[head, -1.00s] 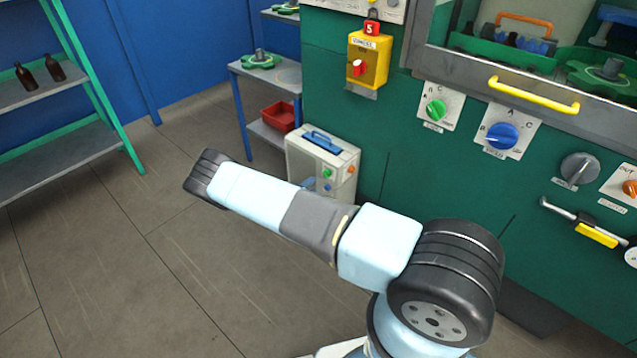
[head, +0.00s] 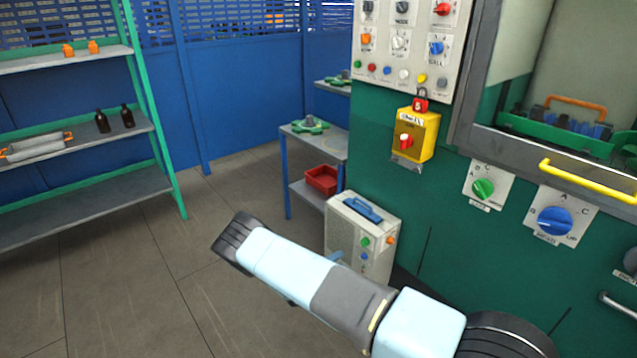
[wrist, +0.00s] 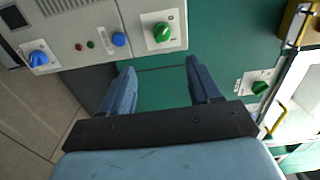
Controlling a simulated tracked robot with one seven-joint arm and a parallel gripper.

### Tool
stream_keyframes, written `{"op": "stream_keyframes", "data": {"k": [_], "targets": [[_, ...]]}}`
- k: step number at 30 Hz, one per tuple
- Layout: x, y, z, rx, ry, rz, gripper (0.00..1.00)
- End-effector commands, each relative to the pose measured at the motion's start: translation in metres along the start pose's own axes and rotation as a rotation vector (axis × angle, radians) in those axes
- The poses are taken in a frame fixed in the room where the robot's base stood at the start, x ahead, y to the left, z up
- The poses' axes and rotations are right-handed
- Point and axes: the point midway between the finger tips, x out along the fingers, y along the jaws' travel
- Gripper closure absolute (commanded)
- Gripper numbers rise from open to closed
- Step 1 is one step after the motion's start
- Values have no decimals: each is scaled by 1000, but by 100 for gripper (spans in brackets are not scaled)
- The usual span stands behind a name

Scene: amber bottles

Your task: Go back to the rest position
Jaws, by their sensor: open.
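My gripper (wrist: 161,88) shows in the wrist view with its two blue fingers spread apart and nothing between them. A green panel lies beyond the fingers. Two dark amber bottles (head: 115,120) stand upright on the middle shelf of the rack at the left, well apart from my arm.
A green machine (head: 450,220) with switches and a yellow handle (head: 588,181) fills the right. A grey box (head: 361,235) with a blue handle stands beside it, near my arm. A small table (head: 335,144) and a shelf rack (head: 85,198) stand farther back. Floor at left is clear.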

Motion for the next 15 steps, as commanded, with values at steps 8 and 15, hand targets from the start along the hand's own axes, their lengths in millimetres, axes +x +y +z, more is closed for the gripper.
{"op": "stream_keyframes", "data": {"k": [8,15], "targets": [[9,-44,2,157,105,47,38],[20,-110,-5,411,278,110,38]]}}
